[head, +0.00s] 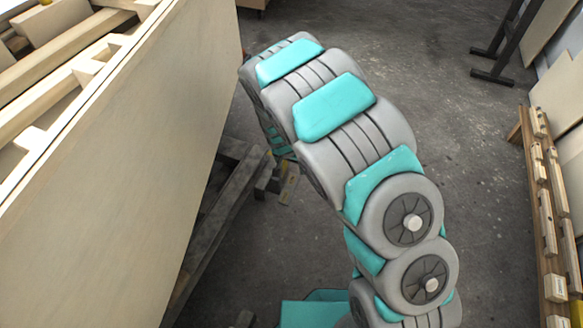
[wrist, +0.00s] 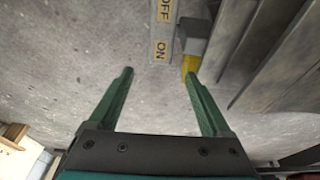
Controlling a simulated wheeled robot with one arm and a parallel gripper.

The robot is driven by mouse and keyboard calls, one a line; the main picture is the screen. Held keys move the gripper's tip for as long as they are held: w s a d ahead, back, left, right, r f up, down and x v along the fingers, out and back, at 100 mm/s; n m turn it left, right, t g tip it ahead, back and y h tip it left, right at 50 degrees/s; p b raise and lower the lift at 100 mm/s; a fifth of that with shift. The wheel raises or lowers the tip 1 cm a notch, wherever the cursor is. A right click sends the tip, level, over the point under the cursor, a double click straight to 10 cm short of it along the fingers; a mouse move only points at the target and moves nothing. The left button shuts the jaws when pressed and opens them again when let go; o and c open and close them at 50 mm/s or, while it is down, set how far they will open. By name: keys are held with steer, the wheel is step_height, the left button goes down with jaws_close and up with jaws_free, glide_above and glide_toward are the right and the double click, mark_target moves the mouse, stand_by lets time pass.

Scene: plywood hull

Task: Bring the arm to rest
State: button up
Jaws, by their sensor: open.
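My arm, grey with teal pads, arches across the middle of the head view. My gripper (wrist: 158,75) shows in the wrist view with its two green fingers spread apart and nothing between them. In the head view I cannot make out the gripper; the arm appears to hide it. Beyond the fingers in the wrist view is a label strip (wrist: 162,30) reading OFF and ON. Beside it, near the right fingertip, is a grey block with a yellow end (wrist: 191,60). I cannot tell whether the fingertip touches it.
A large plywood hull (head: 110,165) fills the left of the head view, with dark support beams (head: 215,225) beside it. A wooden rack (head: 543,210) stands along the right wall and a dark metal stand (head: 495,60) at the back right. The concrete floor (head: 480,130) between is clear.

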stand_by(0.4)
steer(key=s+d+r+g+p, duration=0.1)
steer(key=s+d+r, duration=0.3)
steer(key=r, duration=0.3)
steer(key=s+d+r+p, duration=0.2)
steer(key=s+d+r, duration=0.25)
steer(key=r, duration=0.25)
steer(key=s+d+r+g+p, duration=0.1)
steer(key=s+d+r, duration=0.2)
steer(key=d+r, duration=0.35)
steer(key=s+d+r+n+p, duration=0.1)
steer(key=s+r, duration=0.4)
steer(key=s, duration=0.3)
steer(key=s+d+r+n+g+p, duration=0.1)
steer(key=s+r, duration=0.4)
steer(key=s, duration=0.4)
steer(key=s+d+r+n+g+y+p, duration=0.1)
steer(key=s+r, duration=0.3)
steer(key=s, duration=0.5)
steer(key=shift+r+n+p, duration=0.4)
steer(key=shift+n+p, duration=0.05)
steer(key=shift+n, duration=0.05)
